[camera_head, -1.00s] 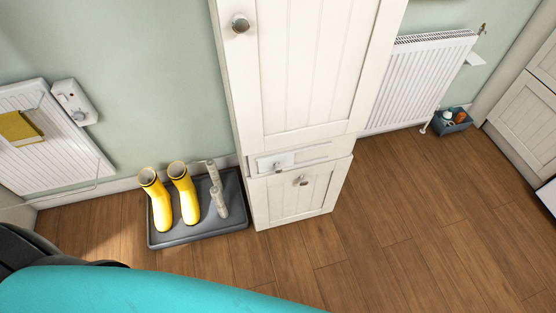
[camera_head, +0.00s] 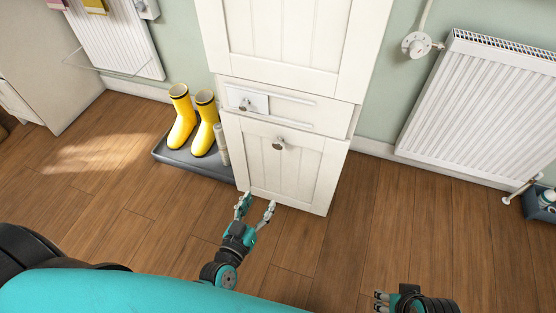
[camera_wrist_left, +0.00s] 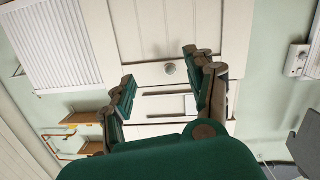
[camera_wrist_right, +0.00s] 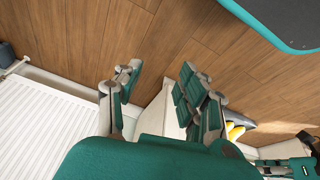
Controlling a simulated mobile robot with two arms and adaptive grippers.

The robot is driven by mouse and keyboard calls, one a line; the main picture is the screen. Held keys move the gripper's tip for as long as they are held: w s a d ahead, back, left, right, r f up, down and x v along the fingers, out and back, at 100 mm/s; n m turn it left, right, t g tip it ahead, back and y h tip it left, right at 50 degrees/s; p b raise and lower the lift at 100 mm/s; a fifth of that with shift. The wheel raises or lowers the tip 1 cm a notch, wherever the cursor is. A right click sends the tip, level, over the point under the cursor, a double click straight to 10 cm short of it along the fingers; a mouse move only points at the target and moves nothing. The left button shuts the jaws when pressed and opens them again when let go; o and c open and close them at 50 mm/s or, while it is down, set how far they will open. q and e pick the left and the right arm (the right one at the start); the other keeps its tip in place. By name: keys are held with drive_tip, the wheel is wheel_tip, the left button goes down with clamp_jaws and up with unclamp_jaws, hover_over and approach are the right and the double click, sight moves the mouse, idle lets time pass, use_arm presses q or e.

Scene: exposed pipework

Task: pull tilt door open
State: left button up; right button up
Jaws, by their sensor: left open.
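The lower white panelled door (camera_head: 285,172) of the tall cabinet carries a round metal knob (camera_head: 279,143) and looks shut. I take this to be the tilt door. Above it is a narrow front (camera_head: 300,112) with a second knob on a plate (camera_head: 246,104). My left gripper (camera_head: 257,207) is open and empty, in front of and below the lower door, apart from the knob. In the left wrist view a round knob (camera_wrist_left: 169,68) shows beyond its spread fingers. My right gripper (camera_head: 380,300) is at the bottom right, fingers apart and empty, well away from the cabinet.
Yellow boots (camera_head: 193,122) stand on a grey tray (camera_head: 200,160) left of the cabinet. A white radiator (camera_head: 480,105) and a pipe valve (camera_head: 416,45) are on the right wall. A small bin (camera_head: 540,203) is at the right edge. The wooden floor in front is clear.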

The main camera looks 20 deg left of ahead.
use_arm(q)
wheel_tip(320, 180, up, 3)
drive_tip(key=n+t+b, duration=0.1)
drive_tip(key=t+b, duration=0.1)
approach(277, 147)
drive_tip(key=w, duration=0.2)
drive_tip(key=shift+y, duration=0.4)
drive_tip(key=w, duration=0.2)
drive_tip(key=w+b, duration=0.1)
drive_tip(key=w, duration=0.2)
drive_tip(key=w+b, duration=0.1)
drive_tip(key=w, duration=0.2)
drive_tip(key=shift+w+d+r, duration=0.1)
drive_tip(key=shift+d+r, duration=0.05)
drive_tip(key=shift+d, duration=0.25)
drive_tip(key=shift+w, duration=0.25)
use_arm(e)
drive_tip(key=w+a+r+t+y, duration=0.1)
drive_tip(key=w+a+r+t, duration=0.2)
drive_tip(key=w+r+t, duration=0.3)
drive_tip(key=w+r, duration=0.2)
drive_tip(key=w, duration=0.1)
drive_tip(key=shift+w+t+y, duration=0.2)
drive_tip(key=shift+t+y, duration=0.1)
drive_tip(key=shift+t, duration=0.1)
drive_tip(key=shift+a, duration=0.1)
use_arm(q)
clamp_jaws()
